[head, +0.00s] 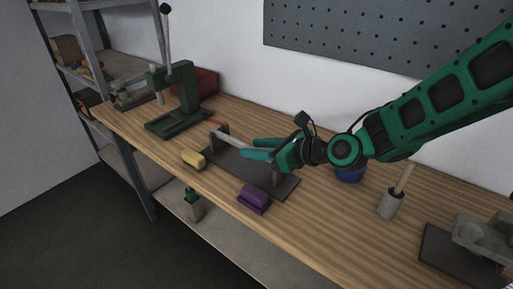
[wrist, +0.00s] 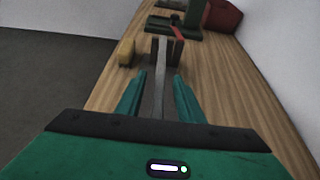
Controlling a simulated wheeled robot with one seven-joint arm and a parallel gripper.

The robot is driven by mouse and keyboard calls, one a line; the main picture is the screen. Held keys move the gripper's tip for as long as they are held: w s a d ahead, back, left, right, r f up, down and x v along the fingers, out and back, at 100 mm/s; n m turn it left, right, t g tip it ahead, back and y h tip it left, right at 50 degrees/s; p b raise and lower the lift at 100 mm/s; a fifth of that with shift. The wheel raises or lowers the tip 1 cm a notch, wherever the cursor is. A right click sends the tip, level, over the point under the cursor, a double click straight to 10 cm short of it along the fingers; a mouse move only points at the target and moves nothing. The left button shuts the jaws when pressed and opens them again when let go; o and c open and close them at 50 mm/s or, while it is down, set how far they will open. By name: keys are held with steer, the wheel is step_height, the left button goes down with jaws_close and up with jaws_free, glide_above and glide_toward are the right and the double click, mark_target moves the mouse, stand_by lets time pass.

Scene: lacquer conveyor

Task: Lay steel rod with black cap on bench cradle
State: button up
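My gripper (head: 256,149) is low over the dark bench cradle (head: 287,187), with its green fingers apart. In the wrist view the gripper (wrist: 159,97) also shows open, with a gap on each side of a thin grey bar. This bar, which looks like the steel rod (wrist: 159,88), runs away from me to the far upright of the cradle (wrist: 176,52) and appears to rest there. In the head view the rod (head: 230,140) shows as a thin strip left of the fingers. Its near end is hidden by my gripper, and I cannot make out the black cap.
A yellow block (head: 194,159) and a purple block (head: 254,198) lie near the front edge. A green press (head: 180,100) and a red box (head: 206,82) stand behind left. A blue container (head: 349,174) and a grey pot with a handle (head: 390,205) stand right.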

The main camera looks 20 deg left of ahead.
steer(key=v, duration=1)
steer(key=shift+d, duration=0.2)
steer(key=shift+s+r, duration=0.1)
steer(key=shift+s, duration=0.05)
